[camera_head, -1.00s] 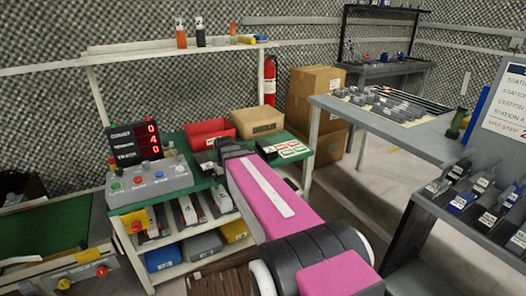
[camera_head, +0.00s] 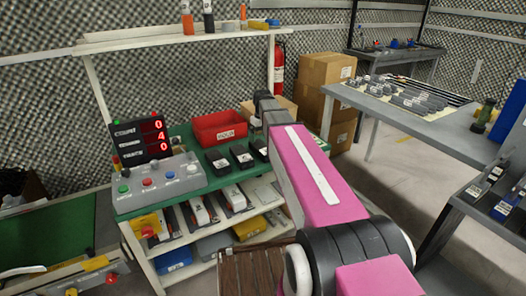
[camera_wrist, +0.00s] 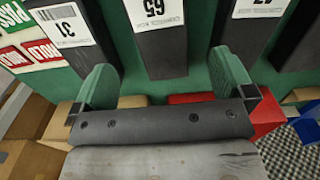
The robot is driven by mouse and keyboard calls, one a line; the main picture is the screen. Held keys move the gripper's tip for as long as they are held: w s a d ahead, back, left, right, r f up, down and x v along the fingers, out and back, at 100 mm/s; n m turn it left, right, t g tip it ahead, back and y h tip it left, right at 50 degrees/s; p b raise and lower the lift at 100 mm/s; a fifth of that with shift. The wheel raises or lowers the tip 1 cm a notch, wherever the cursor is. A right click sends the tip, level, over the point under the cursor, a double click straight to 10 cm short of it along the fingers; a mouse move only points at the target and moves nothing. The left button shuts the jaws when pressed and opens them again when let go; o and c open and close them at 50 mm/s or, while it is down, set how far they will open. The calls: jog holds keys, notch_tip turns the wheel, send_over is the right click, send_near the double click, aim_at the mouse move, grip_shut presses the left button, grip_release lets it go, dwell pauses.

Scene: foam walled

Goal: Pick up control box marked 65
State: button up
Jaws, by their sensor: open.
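The control box marked 65 (camera_wrist: 158,45) is dark, with a white label that reads upside down at the top centre of the wrist view. It lies on the green tabletop (camera_wrist: 195,30). My gripper (camera_wrist: 165,80) is open and empty, with its green fingers spread to either side of the line to this box. The box marked 31 (camera_wrist: 75,40) is to its left and another labelled box (camera_wrist: 248,30) to its right. In the head view a row of dark boxes (camera_head: 242,157) sits on the green table; their numbers are too small to read. My fingertips are hidden there.
A red bin (camera_head: 220,128) stands behind the boxes, with a cardboard box (camera_head: 283,108) beside it. A button panel (camera_head: 158,183) and red number display (camera_head: 138,139) are at left. A shelf (camera_head: 180,41) hangs above.

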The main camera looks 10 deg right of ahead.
aim_at(262, 146)
jog(key=shift+w+a+f, duration=0.1)
jog(key=shift+w+f, duration=0.05)
jog(key=shift+f, duration=3.3)
jog(key=c, duration=1.2)
